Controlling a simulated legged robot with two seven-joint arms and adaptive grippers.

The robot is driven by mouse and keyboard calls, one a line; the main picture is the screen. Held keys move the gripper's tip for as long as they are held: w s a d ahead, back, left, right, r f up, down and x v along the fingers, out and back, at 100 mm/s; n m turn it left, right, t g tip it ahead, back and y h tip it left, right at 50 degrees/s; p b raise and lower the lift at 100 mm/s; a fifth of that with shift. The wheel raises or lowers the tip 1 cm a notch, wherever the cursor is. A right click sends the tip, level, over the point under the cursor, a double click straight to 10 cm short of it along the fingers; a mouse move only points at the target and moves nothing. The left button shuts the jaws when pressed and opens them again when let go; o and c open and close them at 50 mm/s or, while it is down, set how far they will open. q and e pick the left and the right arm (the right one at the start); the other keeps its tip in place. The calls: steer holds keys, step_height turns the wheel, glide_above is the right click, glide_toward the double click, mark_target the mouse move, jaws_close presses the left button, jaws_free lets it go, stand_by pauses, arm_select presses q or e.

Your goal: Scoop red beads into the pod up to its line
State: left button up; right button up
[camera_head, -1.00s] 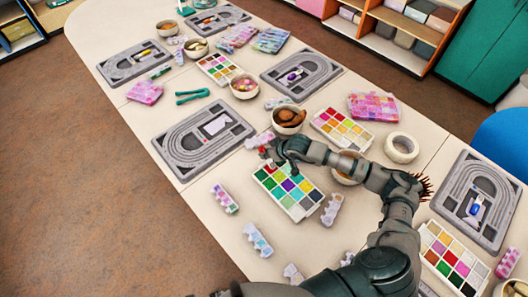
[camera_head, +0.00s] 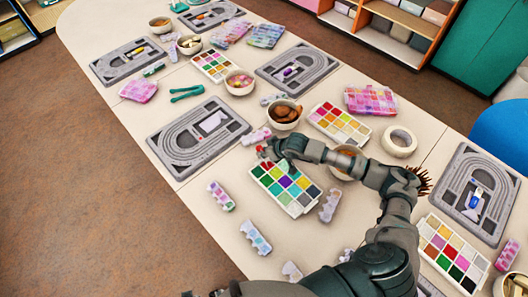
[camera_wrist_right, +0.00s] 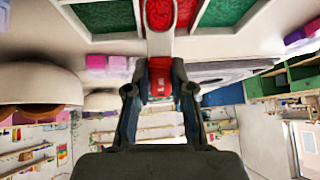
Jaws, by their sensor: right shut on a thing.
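My right gripper (camera_head: 268,153) is over the far left corner of a white bead tray (camera_head: 306,208) with green, purple, grey and other coloured compartments. In the right wrist view the gripper (camera_wrist_right: 160,88) is shut on a red handle (camera_wrist_right: 160,72). A pale shaft runs from the handle to a scoop (camera_wrist_right: 166,43). Its end lies in front of red beads (camera_wrist_right: 205,17), with green beads (camera_wrist_right: 103,15) beside them; I cannot tell if it touches them. Several pale lilac containers lie around the tray, one at its left (camera_head: 221,196); I cannot tell which thing is the pod. My left gripper is out of view.
A grey bead board (camera_head: 160,142) lies left of the tray, another (camera_head: 455,205) at the right. A brown-filled bowl (camera_head: 285,122) stands just behind my gripper. The table's near left strip is fairly clear.

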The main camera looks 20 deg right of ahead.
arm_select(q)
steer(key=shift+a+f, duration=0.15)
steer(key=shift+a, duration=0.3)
arm_select(e)
steer(key=shift+a+r, duration=0.1)
steer(key=shift+a, duration=0.45)
